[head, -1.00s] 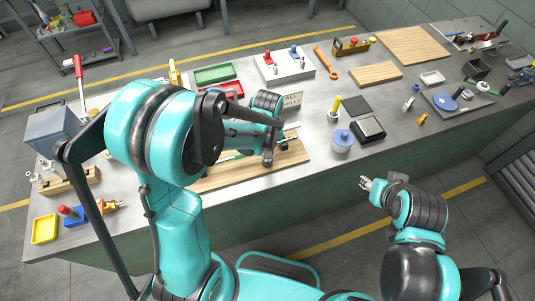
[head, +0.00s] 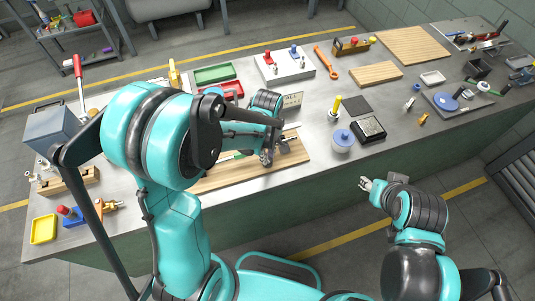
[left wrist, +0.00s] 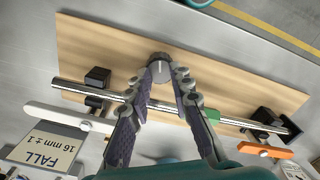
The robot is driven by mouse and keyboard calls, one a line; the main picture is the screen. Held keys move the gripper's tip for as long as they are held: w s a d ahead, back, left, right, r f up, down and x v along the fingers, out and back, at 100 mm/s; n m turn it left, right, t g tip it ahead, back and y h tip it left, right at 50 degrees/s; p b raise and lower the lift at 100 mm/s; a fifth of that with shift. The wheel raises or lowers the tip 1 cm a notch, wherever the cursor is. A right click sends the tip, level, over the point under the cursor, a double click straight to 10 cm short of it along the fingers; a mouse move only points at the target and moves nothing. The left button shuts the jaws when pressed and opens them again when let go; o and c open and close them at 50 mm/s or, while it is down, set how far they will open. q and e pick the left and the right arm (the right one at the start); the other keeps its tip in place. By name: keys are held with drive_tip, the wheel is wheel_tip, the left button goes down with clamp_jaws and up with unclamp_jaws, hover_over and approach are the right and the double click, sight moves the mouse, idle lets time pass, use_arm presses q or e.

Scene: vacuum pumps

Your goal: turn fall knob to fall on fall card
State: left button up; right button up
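The fall knob (left wrist: 160,68) is a dark round knob with a pale pointer line, at the edge of a wooden board in the left wrist view. My left gripper (left wrist: 164,74) has its two fingers apart, with the tips on either side of the knob. I cannot tell whether both tips touch it. In the head view my left gripper (head: 267,157) is low over the board, and its own fingers hide the knob. The fall card (left wrist: 43,152), reading "FALL 16 mm ± 1", also shows in the head view (head: 292,100). My right gripper (head: 366,184) hangs empty in front of the bench.
A metal rod (left wrist: 75,91) crosses the board (left wrist: 232,77) between black blocks. A white lever (left wrist: 65,116) and an orange lever (left wrist: 264,150) lie alongside. In the head view, a blue-lidded jar (head: 342,141) and a black box (head: 369,129) stand right of the board.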

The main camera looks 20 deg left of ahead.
use_arm(q)
drive_tip(key=shift+r, duration=0.2)
drive_tip(key=shift+r+p, duration=0.7)
drive_tip(key=shift+r, duration=0.1)
drive_tip(key=shift+r+p, duration=2.15)
drive_tip(key=shift+r, duration=0.85)
